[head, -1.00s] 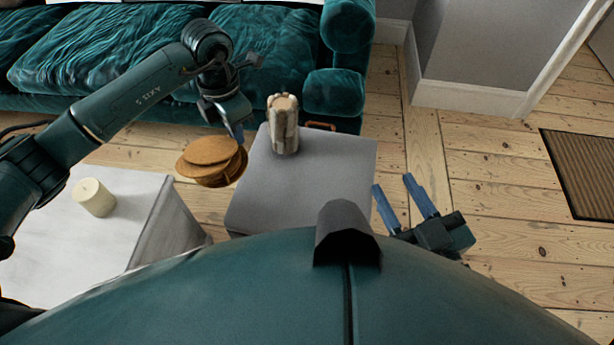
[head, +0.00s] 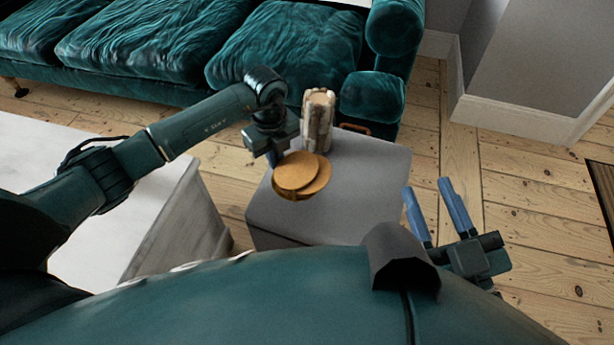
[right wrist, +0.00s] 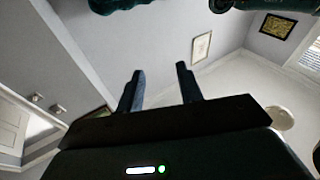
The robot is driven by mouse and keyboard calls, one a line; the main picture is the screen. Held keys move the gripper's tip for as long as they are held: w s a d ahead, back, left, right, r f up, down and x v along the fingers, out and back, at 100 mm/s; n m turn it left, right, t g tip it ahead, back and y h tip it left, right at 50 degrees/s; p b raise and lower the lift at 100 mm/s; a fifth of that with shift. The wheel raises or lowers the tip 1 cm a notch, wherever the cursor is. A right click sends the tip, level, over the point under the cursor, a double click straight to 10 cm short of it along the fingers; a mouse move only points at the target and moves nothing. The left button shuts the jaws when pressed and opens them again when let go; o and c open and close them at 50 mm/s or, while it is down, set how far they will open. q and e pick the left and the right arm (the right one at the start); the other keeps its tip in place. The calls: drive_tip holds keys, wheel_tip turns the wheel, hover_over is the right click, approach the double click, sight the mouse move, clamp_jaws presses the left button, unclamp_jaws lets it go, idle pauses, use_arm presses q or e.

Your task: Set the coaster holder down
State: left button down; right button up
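The coaster holder (head: 300,176), with round tan-brown coasters, is at my left gripper (head: 274,158) in the head view. It appears over the left part of the grey side table (head: 365,190); I cannot tell whether it touches the top. The left fingers are mostly hidden behind the coasters and wrist, and seem closed on the holder's far edge. My right gripper (head: 432,214) is open and empty, to the right of the grey table. Its two parted fingers also show in the right wrist view (right wrist: 160,90).
A beige, knobbly upright object (head: 318,120) stands at the back of the grey table, close behind the coaster holder. A teal sofa (head: 290,55) lies behind. A white table (head: 120,235) is at the left. The grey table's right half is clear.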

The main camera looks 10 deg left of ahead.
use_arm(q)
wheel_tip(320, 180, down, 5)
drive_tip(key=shift+b, duration=0.95)
wheel_tip(320, 180, down, 3)
drive_tip(key=shift+b, duration=0.7)
drive_tip(key=shift+f, duration=0.4)
drive_tip(key=shift+r, duration=0.1)
use_arm(e)
drive_tip(key=shift+w+r+n+t+y, duration=0.2)
drive_tip(key=shift+r+n+t+y, duration=0.1)
drive_tip(key=shift+r+y, duration=0.2)
drive_tip(key=shift+w+r+n+t+y, duration=0.2)
drive_tip(key=shift+r+n+y, duration=0.15)
drive_tip(key=shift+r, duration=0.2)
use_arm(q)
drive_tip(key=c, duration=1.6)
unclamp_jaws()
drive_tip(key=shift+f, duration=0.2)
use_arm(e)
drive_tip(key=shift+r, duration=0.1)
use_arm(q)
drive_tip(key=shift+r, duration=0.15)
